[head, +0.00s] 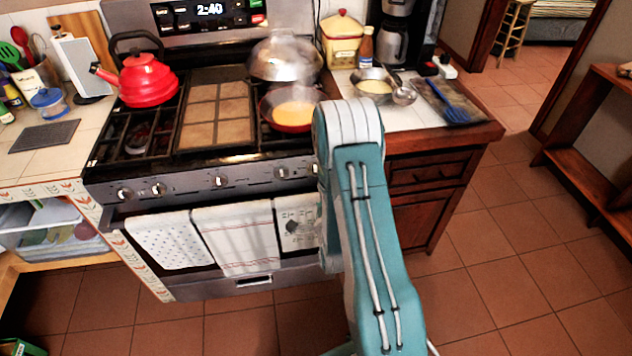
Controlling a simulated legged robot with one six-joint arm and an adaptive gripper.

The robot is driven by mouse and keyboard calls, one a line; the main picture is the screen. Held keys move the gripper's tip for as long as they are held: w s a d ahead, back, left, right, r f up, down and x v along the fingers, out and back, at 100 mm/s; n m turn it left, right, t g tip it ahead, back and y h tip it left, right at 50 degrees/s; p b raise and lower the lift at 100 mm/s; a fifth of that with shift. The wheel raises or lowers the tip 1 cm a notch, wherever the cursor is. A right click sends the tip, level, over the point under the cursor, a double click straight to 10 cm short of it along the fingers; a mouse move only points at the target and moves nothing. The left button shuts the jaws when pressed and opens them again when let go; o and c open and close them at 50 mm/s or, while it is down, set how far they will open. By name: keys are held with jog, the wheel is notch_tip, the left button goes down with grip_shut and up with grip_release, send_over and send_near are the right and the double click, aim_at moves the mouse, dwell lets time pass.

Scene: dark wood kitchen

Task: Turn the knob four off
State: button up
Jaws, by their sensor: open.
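The stove's front panel (200,184) carries a row of metal knobs. The left ones are a first knob (124,194), a second knob (159,188) and a third knob (220,181). Counting from the left, knob four (282,173) is right of the third, below the right burners. Its exact setting is too small to read. Another knob (314,169) shows close to my arm. My teal and white arm rises in front of the stove's right end. My gripper is not visible, and the arm hides that part of the stove front.
A red pan (291,123) with yellow food sits on the front right burner, a shiny domed pot (284,58) behind it. A red kettle (147,82) stands at the left. Towels (236,238) hang on the oven door. The tiled floor (490,270) at right is clear.

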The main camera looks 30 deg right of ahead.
jog(key=v, duration=0.3)
dwell(0.5)
jog(key=w+a+r+n+g+y, duration=0.2)
jog(key=w+a+r+n+g, duration=0.15)
jog(key=r+n, duration=0.4)
jog(key=s+a+r+n+g+y, duration=0.1)
jog(key=s+a+r+n+g, duration=0.25)
jog(key=r, duration=0.65)
jog(key=s+a+r+n+g, duration=0.1)
jog(key=s+a+r+n, duration=0.1)
jog(key=s, duration=0.5)
jog(key=s+a+r+n+g+y, duration=0.1)
jog(key=s+r+n, duration=0.3)
jog(key=s, duration=0.4)
jog(key=s+a+r+n+g+y, duration=0.1)
jog(key=s+a+r+n+g, duration=0.1)
jog(key=s, duration=0.5)
jog(key=shift+s+a+r+n+g, duration=0.2)
jog(key=shift+a+r+n+g, duration=0.2)
jog(key=shift+a+r+n, duration=0.6)
jog(key=shift+d+f, duration=0.15)
jog(key=shift+d, duration=0.2)
